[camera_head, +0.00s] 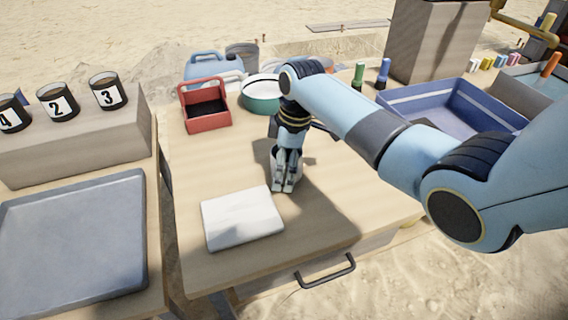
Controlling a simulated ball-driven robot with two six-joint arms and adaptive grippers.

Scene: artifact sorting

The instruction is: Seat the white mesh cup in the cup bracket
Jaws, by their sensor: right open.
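My right gripper (283,188) points down at the middle of the wooden table, just behind the white slab. Its jaws are open, with the fingertips close together in this view and low over the tabletop. A pale patch shows beside the fingers, but I cannot tell whether it is the white mesh cup or part of the gripper. My left gripper is not in view.
A white slab (242,218) lies at the front of the wooden table (345,205). A red caddy (205,106), teal bowl (260,97) and blue tray (455,103) stand behind. Numbered dark cups (109,91) and a grey tray (75,240) are left. The table's front right is clear.

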